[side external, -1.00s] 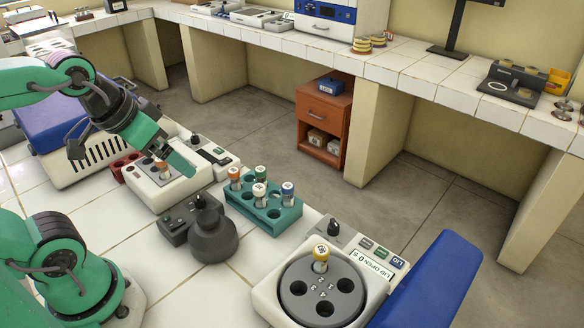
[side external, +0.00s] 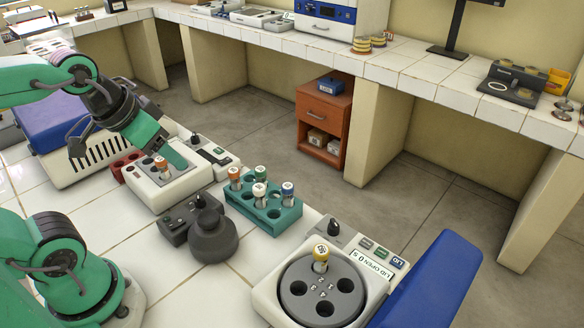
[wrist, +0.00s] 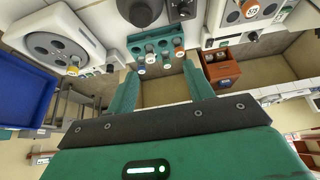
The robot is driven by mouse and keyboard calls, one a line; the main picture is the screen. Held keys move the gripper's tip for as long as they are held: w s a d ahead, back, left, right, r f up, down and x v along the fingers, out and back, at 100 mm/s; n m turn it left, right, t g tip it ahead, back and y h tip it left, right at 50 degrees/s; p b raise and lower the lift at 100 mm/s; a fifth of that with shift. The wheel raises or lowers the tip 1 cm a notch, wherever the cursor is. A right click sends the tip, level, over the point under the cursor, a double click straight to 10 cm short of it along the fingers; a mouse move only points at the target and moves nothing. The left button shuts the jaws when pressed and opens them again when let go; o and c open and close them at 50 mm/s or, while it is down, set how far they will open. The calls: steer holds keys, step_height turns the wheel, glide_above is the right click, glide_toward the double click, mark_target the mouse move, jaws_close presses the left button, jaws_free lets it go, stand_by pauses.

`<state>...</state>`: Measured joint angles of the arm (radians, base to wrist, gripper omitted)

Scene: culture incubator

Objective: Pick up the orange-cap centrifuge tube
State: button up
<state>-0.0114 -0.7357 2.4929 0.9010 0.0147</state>
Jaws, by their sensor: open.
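Two tubes with orange caps show. One orange-cap tube (side external: 235,177) stands in the teal rack (side external: 272,216); it also shows in the wrist view (wrist: 178,44). The other orange-cap tube (side external: 161,167) stands in a white device (side external: 170,196); its cap is at the top right of the wrist view (wrist: 251,8). My gripper (side external: 180,162) is above the white device in the side view, left of the rack. In the wrist view the fingers of my gripper (wrist: 160,70) are apart with nothing held between them. The lower parts of both tubes are hidden.
The rack also holds white-cap tubes (side external: 259,190) and a blue-cap tube (side external: 288,190) close by. A centrifuge (side external: 268,292) with a yellow-cap tube (side external: 320,256) and raised blue lid (side external: 430,275) stands at the front. A dark grey round-topped device (side external: 213,240) sits beside the rack.

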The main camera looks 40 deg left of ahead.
steer(key=w+a+f+m+g, duration=0.1)
steer(key=w+a+f+g, duration=0.3)
steer(key=a, duration=0.5)
steer(key=m+g, duration=0.1)
steer(key=g, duration=0.1)
glide_above(160, 159)
step_height(160, 159, down, 5)
steer(key=shift+s+f, duration=0.15)
steer(key=shift+f, duration=1.3)
steer(key=shift+f, duration=2.6)
steer(key=c, duration=1.1)
steer(key=shift+o, duration=0.2)
steer(key=shift+r, duration=0.2)
